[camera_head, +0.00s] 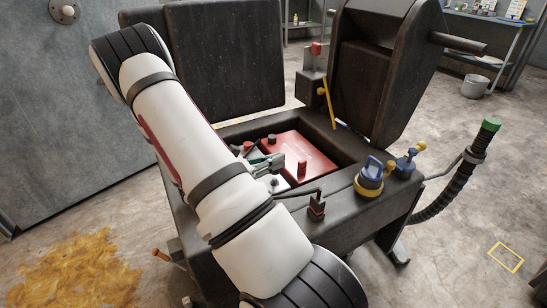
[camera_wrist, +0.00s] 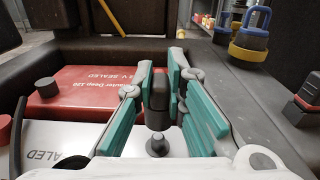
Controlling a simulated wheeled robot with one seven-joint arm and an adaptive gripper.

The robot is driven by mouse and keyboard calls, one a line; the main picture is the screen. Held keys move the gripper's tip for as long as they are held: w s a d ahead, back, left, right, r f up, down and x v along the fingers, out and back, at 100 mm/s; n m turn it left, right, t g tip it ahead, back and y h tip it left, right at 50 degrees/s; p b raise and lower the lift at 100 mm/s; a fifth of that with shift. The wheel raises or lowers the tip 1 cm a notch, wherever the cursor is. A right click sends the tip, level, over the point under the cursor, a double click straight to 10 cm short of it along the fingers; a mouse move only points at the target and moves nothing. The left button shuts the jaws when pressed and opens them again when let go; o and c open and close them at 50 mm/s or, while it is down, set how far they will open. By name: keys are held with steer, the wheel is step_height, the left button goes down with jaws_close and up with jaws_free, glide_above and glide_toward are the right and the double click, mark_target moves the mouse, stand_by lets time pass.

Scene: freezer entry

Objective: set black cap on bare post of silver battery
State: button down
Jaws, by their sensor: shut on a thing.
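My gripper (camera_wrist: 158,88) is shut on the black cap (camera_wrist: 158,98), pinched upright between its teal pads. The bare grey post (camera_wrist: 157,146) of the silver battery (camera_wrist: 60,142) shows just below the cap in the wrist view. The cap looks nearly in line with the post; I cannot tell whether they touch. In the head view my gripper (camera_head: 268,163) reaches into the dark bay, and the silver battery (camera_head: 281,187) is partly hidden by my arm.
A red sealed battery (camera_wrist: 95,87) with a black cap (camera_wrist: 46,88) sits beside the silver one. A blue and yellow padlock-like piece (camera_head: 369,177) and a black-and-red cable end (camera_head: 316,206) are on the bay's rim. A tilted dark seat (camera_head: 377,85) rises behind.

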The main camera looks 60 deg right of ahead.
steer(key=shift+f+b, duration=0.3)
steer(key=shift+f, duration=0.4)
steer(key=shift+f, duration=0.4)
stand_by(2.0)
